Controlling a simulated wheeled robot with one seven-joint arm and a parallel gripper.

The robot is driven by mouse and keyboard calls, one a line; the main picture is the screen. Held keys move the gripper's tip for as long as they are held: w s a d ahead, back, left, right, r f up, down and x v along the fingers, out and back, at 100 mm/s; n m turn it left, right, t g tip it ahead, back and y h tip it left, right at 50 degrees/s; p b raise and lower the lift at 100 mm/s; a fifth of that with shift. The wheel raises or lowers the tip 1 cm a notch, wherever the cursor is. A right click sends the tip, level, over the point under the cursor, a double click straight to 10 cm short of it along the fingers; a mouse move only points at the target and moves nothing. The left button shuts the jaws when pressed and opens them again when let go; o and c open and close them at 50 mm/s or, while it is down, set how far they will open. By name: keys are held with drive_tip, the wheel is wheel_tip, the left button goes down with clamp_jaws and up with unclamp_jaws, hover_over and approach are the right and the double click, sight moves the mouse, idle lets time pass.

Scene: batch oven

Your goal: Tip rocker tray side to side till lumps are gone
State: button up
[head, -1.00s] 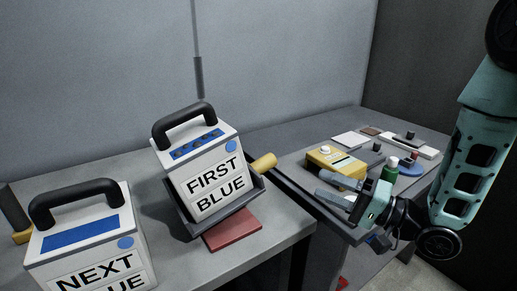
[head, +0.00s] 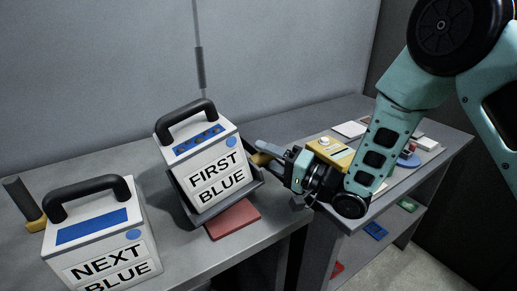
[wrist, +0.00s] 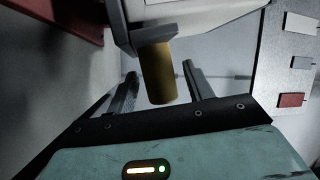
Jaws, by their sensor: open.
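The rocker tray (head: 238,201) is a dark grey cradle on the left table, tilted with its right side higher. It holds a white box marked FIRST BLUE (head: 208,165), which has a black handle and a blue window (head: 198,138) with several dark spots. A yellow handle (head: 260,158) sticks out from the tray's right side; it also shows in the wrist view (wrist: 157,72). My gripper (head: 264,152) is open at this handle. In the wrist view the handle lies between the two spread fingers, with a gap visible on each side.
A red pad (head: 234,219) lies beside the tray. A second white box marked NEXT BLUE (head: 98,240) stands at front left, beside another dark and yellow handle (head: 32,205). A yellow device (head: 330,150) sits close behind my gripper on the right table.

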drive_tip(key=shift+x, duration=1.25)
clamp_jaws()
drive_tip(key=f+b, duration=0.1)
drive_tip(key=f+m+b, duration=0.1)
drive_tip(key=d+f+m+t+b, duration=0.1)
drive_tip(key=shift+w, duration=0.3)
drive_tip(key=shift+m, duration=0.6)
unclamp_jaws()
